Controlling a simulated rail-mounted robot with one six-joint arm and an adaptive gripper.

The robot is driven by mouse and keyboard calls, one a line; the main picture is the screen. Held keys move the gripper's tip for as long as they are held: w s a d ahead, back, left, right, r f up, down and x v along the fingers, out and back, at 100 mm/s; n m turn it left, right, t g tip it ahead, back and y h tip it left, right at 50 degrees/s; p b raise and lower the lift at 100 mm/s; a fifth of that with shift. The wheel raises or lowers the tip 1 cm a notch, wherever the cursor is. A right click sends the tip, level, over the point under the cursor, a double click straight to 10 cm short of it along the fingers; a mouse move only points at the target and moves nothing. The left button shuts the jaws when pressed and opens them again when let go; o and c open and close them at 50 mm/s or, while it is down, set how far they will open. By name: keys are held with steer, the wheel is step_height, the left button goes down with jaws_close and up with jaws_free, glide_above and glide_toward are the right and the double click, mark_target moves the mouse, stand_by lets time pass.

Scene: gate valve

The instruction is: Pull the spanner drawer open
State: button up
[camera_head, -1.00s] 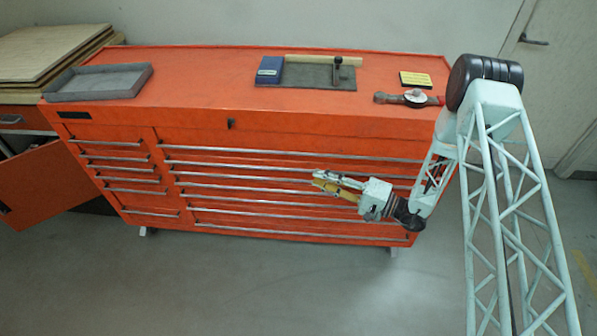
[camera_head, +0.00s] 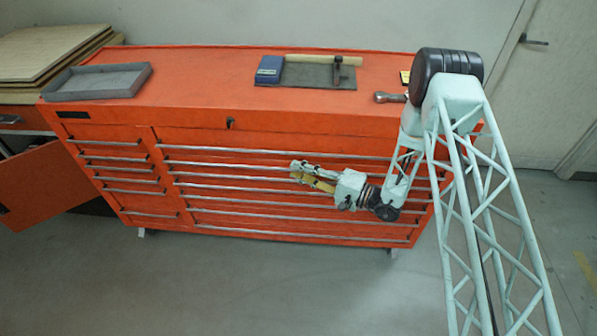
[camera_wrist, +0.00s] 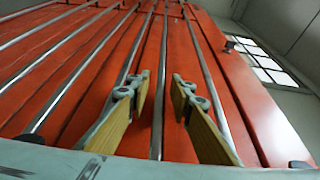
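The red tool chest (camera_head: 190,112) has a narrow drawer column at left and a wide one at right, each drawer with a long metal rail handle. All these drawers look shut. No label shows which is the spanner drawer. My gripper (camera_head: 299,173) is in front of the upper wide drawers. In the wrist view my gripper (camera_wrist: 160,88) is open, with two yellow-padded fingers apart. One rail handle (camera_wrist: 158,105) runs between the fingers in that view. I cannot tell whether the fingers are level with the rail or short of it. Nothing is held.
An orange cabinet door (camera_head: 45,185) stands open at left. The floor in front is clear.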

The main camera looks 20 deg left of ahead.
stand_by(0.3)
jaws_close()
steer(key=shift+s, duration=0.1)
